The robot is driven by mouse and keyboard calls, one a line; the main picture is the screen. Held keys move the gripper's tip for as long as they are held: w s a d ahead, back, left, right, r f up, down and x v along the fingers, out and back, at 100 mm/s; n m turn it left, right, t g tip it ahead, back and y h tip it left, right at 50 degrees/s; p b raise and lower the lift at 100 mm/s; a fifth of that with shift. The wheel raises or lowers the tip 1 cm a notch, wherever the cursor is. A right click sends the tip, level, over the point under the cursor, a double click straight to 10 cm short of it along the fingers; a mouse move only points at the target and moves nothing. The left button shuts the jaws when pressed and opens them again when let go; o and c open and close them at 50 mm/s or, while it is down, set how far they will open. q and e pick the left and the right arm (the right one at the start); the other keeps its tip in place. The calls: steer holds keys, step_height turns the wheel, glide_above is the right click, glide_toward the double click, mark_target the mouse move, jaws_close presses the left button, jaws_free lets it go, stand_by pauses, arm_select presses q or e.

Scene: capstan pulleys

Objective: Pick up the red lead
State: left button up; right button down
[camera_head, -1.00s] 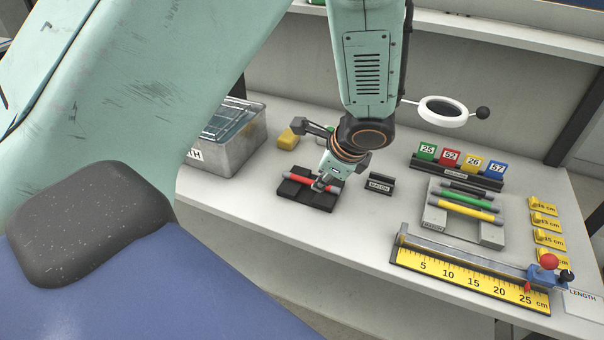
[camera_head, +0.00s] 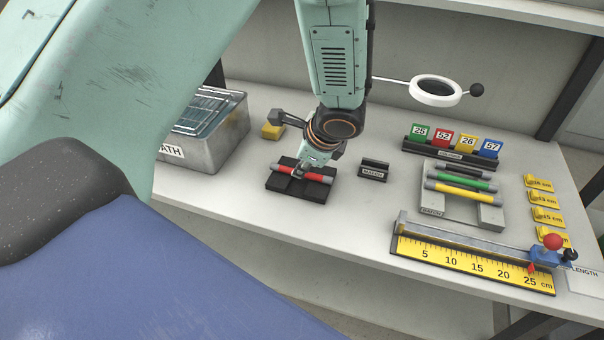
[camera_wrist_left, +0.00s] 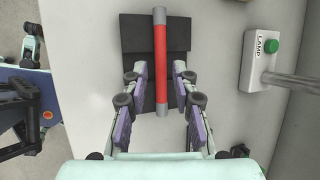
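The red lead (camera_head: 290,170), a red rod with grey ends, lies across a black block (camera_head: 312,192) on the bench. In the left wrist view the red lead (camera_wrist_left: 160,60) runs lengthwise between the fingers, over the dark block (camera_wrist_left: 131,38). My left gripper (camera_head: 303,169) reaches down over the lead's middle. In the left wrist view my left gripper (camera_wrist_left: 160,82) is open, with a finger on each side of the lead and a gap on both sides. The head view does not show contact clearly. My right gripper is in neither view.
A metal bath (camera_head: 205,130) stands left of the block and a small black holder (camera_head: 373,171) right of it. Further right are a rack with several leads (camera_head: 462,188), a yellow ruler (camera_head: 470,265) and numbered tags (camera_head: 467,143). A lamp base (camera_wrist_left: 257,60) shows in the wrist view.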

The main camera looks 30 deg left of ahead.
arm_select(q)
steer(key=x, duration=0.4)
steer(key=shift+a+r, duration=0.1)
steer(key=shift+a, duration=0.1)
steer(key=shift+d+r, duration=0.15)
steer(key=shift+d, duration=0.25)
steer(key=shift+a, duration=0.35)
jaws_close()
steer(key=shift+d, duration=0.2)
